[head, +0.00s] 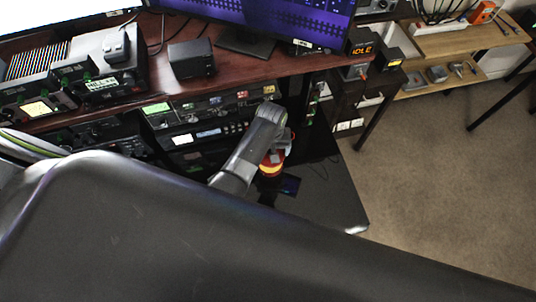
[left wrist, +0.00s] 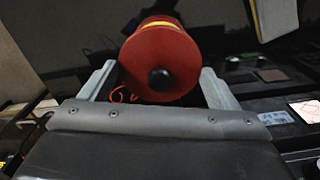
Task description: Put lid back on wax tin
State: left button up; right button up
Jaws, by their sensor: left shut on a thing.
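A red round thing (left wrist: 158,60) with a yellow band and a black knob in the middle of its near face fills the top centre of the left wrist view. My left gripper (left wrist: 158,70) has one grey finger on each side of it and is shut on it. In the head view the red and yellow thing (head: 271,166) shows just below the end of my grey left arm, above a dark low surface. I cannot tell whether it is the lid, the tin or both. No separate wax tin or lid can be made out. My right gripper is not in view.
A wooden desk (head: 245,72) with a monitor (head: 270,15), a black box (head: 191,58) and radio gear (head: 110,85) stands behind. Rack units (head: 205,130) sit under it. A wooden shelf (head: 440,42) is at the far right. The carpet (head: 430,170) on the right is clear.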

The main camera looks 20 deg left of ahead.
pick_arm(q)
jog(key=shift+w+a+r+n, duration=0.15)
jog(key=shift+n, duration=0.35)
notch_tip(320, 180, down, 4)
jog(key=b, duration=0.5)
jog(key=shift+f, duration=0.25)
jog(key=shift+f+b, duration=0.45)
jog(key=shift+f, duration=0.5)
jog(key=shift+r+p, duration=0.15)
jog(key=shift+p, duration=0.55)
jog(key=shift+f, duration=0.2)
dwell(0.7)
jog(key=shift+p, duration=0.45)
dwell(0.5)
jog(key=o, duration=0.9)
jog(key=shift+c, duration=0.2)
